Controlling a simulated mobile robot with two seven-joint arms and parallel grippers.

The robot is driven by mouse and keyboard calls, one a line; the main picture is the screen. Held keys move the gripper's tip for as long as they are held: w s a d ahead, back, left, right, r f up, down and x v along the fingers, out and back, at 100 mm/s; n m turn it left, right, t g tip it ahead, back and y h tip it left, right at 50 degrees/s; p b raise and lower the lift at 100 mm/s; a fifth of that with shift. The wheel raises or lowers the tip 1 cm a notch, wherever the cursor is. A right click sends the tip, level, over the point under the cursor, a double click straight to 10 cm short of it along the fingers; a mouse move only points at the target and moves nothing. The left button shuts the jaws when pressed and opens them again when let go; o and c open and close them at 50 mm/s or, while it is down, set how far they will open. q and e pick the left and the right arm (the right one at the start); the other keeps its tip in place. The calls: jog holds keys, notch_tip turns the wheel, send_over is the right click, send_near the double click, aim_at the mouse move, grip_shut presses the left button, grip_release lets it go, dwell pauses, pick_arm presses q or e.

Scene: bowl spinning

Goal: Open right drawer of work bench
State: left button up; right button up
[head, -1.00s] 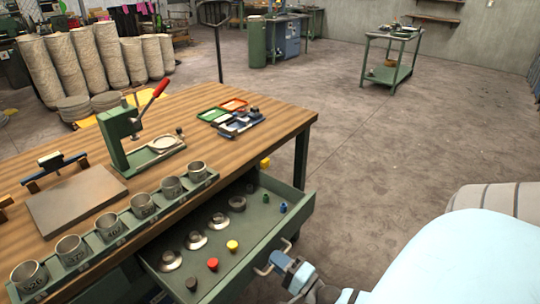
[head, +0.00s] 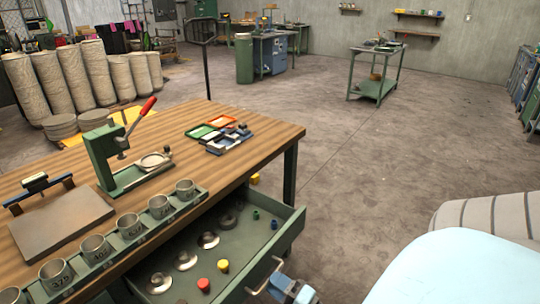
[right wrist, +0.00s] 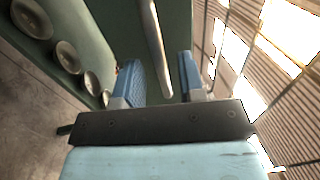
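The work bench (head: 255,133) has a wooden top and green frame. Its right drawer (head: 292,226) is pulled far out, and its inside shows in the head view. The drawer's metal bar handle (head: 264,277) is on the front face; it also shows in the right wrist view (right wrist: 156,45). My right gripper (head: 283,284) is at the handle. In the right wrist view its two blue fingers (right wrist: 160,80) stand apart, with the bar between them and gaps on both sides. My left gripper is not in view.
The drawer holds several metal discs (head: 186,260), red and yellow knobs (head: 222,266) and small blue and green pieces (head: 273,224). A green press (head: 105,155) and a row of metal cups (head: 130,226) are on the bench. The floor (head: 360,160) right of the bench is clear.

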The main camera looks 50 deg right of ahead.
jog(key=v, duration=1.1)
jog(key=shift+s, duration=0.2)
